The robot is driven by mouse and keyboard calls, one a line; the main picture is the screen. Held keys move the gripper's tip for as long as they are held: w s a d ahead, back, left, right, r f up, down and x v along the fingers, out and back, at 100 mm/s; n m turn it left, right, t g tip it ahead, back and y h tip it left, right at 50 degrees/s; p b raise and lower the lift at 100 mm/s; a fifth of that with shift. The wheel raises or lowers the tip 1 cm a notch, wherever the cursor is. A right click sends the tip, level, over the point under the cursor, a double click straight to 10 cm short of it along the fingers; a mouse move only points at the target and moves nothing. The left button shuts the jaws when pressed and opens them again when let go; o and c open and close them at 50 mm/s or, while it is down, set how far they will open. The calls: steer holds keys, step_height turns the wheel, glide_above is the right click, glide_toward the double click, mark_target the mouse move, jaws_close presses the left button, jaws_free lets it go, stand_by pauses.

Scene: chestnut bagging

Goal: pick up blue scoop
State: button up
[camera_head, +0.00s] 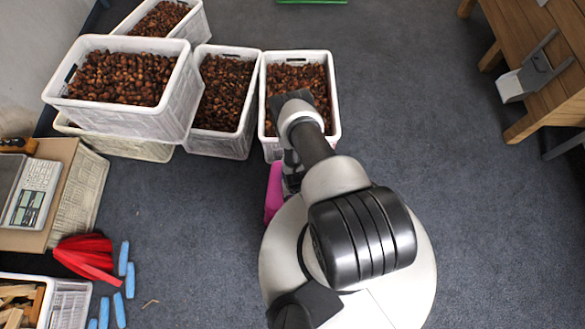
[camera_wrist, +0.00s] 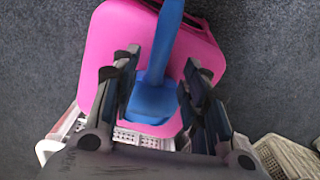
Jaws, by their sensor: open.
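The blue scoop (camera_wrist: 164,48) shows in the wrist view as a long blue shaft that widens to a blue block lower down. It lies over a pink object (camera_wrist: 112,38) with rounded corners. My gripper (camera_wrist: 160,66) is open, with one finger on each side of the blue part and a gap on at least the left. I cannot tell whether the right finger touches it. In the head view my arm hides the scoop, and only an edge of the pink object (camera_head: 273,192) shows.
White crates of chestnuts (camera_head: 334,136) stand just beyond the pink object and to its left. A scale (camera_head: 34,192), a red net bundle (camera_head: 85,258) and several light-blue pieces (camera_head: 130,280) are at the left. A wooden table (camera_head: 520,128) is at the right. The floor between is clear.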

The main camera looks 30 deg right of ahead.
steer(key=f+b, duration=0.1)
steer(key=f, duration=0.2)
steer(key=f+b, duration=0.2)
steer(key=f, duration=0.1)
steer(key=shift+w+d, duration=0.15)
steer(key=shift+w, duration=0.05)
steer(key=shift+r, duration=0.1)
steer(key=shift+c, duration=0.3)
jaws_close()
